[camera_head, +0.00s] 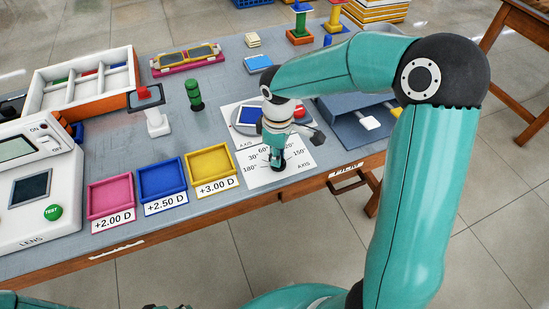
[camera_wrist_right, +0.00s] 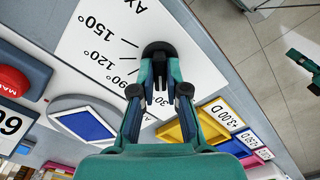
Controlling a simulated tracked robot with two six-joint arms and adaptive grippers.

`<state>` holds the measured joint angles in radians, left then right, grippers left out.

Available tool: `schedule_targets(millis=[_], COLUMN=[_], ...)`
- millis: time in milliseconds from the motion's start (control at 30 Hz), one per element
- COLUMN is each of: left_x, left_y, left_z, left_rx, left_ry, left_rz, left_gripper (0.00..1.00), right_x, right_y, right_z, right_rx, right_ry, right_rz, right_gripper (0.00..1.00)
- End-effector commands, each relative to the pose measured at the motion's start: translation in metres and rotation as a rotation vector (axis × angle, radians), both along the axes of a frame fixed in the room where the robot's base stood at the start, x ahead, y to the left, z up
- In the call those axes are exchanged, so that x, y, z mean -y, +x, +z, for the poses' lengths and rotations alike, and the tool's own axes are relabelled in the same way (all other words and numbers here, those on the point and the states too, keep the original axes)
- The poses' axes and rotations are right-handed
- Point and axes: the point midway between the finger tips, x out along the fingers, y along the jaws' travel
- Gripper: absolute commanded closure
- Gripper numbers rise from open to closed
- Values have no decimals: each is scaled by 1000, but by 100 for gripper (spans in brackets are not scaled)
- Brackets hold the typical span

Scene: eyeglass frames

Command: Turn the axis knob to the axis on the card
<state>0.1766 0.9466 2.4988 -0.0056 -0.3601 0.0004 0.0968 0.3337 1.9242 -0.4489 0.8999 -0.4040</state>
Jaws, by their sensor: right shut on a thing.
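The axis dial plate (camera_head: 297,164) is a white sheet with degree marks near the table's front edge. In the head view, 180° and 150° show at its sides, and the arm hides part of the scale. My right gripper (camera_head: 277,160) points down at the dial's middle. In the right wrist view, the dial plate (camera_wrist_right: 100,45) shows 150°, 120° and 90°. There my right gripper (camera_wrist_right: 159,88) is shut on the dark axis knob (camera_wrist_right: 158,50). The knob's pointer direction cannot be made out. A card (camera_wrist_right: 12,125) with large digits is cut off at the left edge.
Pink (camera_head: 111,196), blue (camera_head: 162,177) and yellow (camera_head: 211,171) lens trays stand left of the dial. A round grey stand with a blue-faced panel (camera_head: 250,115) and a red button (camera_head: 299,112) lie behind it. A blue open holder (camera_head: 345,110) is to the right.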

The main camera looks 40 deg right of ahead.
Motion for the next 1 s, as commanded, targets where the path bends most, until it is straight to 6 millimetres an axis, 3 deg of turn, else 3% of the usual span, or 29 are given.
schedule_targets(millis=[500, 1000], left_x=[0, 0], left_y=[0, 0], left_z=[-18, -22], left_rx=[0, 0], left_ry=[0, 0], left_rz=[0, 0], left_gripper=[59, 59], right_x=[3, 3], right_y=[0, -1], right_z=[0, 1], right_rx=[3, 2], right_ry=[-5, -4], right_rz=[-434, -569], right_gripper=[100, 100])
